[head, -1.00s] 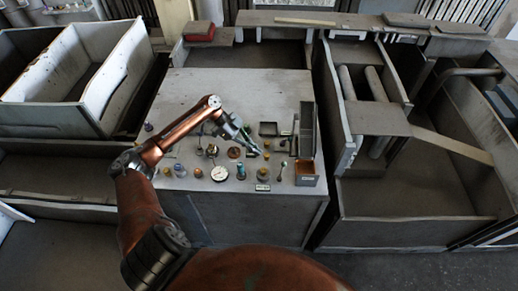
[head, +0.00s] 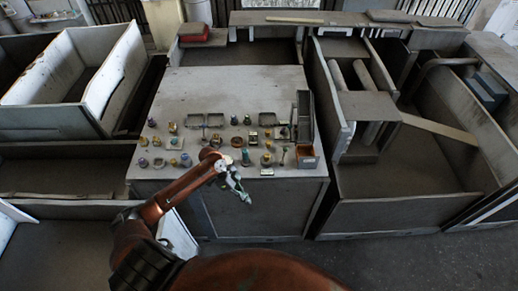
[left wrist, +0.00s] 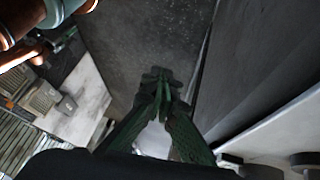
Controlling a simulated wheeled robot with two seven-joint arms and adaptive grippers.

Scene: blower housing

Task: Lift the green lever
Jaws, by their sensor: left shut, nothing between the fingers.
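A grey cabinet (head: 230,90) carries several small knobs, gauges and levers along the front part of its top. A thin stem with a greenish tint (head: 284,154) stands near the front right of them; it is too small to tell surely if it is the green lever. My left gripper (head: 243,196) is shut and empty, pointing down in front of the cabinet's front face, apart from the controls. In the left wrist view its green fingers (left wrist: 160,97) meet over dark floor. My right gripper is not in view.
Grey bins lie left (head: 75,85) and right (head: 400,213). The back of the cabinet top is clear.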

